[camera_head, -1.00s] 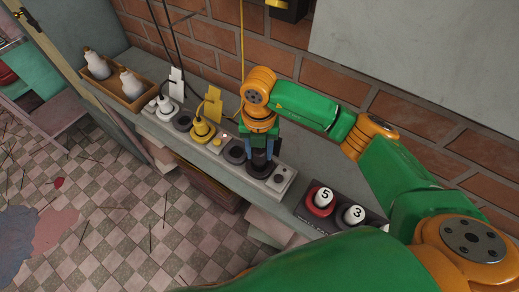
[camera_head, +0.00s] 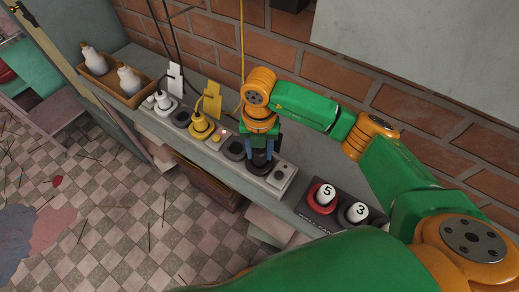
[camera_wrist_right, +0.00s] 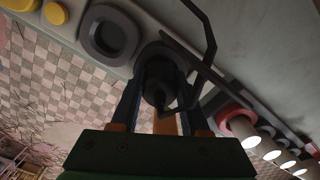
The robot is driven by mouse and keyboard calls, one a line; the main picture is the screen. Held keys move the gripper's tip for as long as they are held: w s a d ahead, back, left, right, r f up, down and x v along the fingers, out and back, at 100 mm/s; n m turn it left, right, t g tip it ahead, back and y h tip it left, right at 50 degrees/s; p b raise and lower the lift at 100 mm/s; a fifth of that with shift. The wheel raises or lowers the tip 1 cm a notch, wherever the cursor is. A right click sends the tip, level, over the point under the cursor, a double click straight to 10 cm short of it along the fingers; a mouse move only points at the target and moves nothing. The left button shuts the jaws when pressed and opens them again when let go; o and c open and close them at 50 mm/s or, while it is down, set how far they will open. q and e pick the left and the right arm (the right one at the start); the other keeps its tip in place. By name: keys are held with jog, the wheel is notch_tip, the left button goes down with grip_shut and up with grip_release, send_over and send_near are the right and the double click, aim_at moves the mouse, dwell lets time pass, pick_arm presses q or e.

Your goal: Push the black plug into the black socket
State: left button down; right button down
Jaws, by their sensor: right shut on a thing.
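My right gripper (camera_head: 261,153) points down over the light socket strip, near its right end. It is shut on the black plug (camera_wrist_right: 158,85), which shows between the fingers in the wrist view. The black socket (camera_wrist_right: 150,50) is a dark ring right around the plug's far end in that view; in the head view it shows as a dark rim (camera_head: 257,168) under the gripper. The plug looks upright and lined up with the socket. How deep it sits is hidden by the fingers. My left gripper is not in view.
An empty dark socket (camera_head: 234,149) lies just left of the gripper. Yellow (camera_head: 200,124) and white (camera_head: 164,101) plugs stand further left on the strip. A red-ringed holder (camera_head: 325,195) numbered 5 stands to the right. A brick wall (camera_head: 350,80) rises behind.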

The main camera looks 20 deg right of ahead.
jog(key=shift+f+b, duration=0.35)
jog(key=shift+f, duration=0.1)
jog(key=shift+c, duration=1.6)
grip_release()
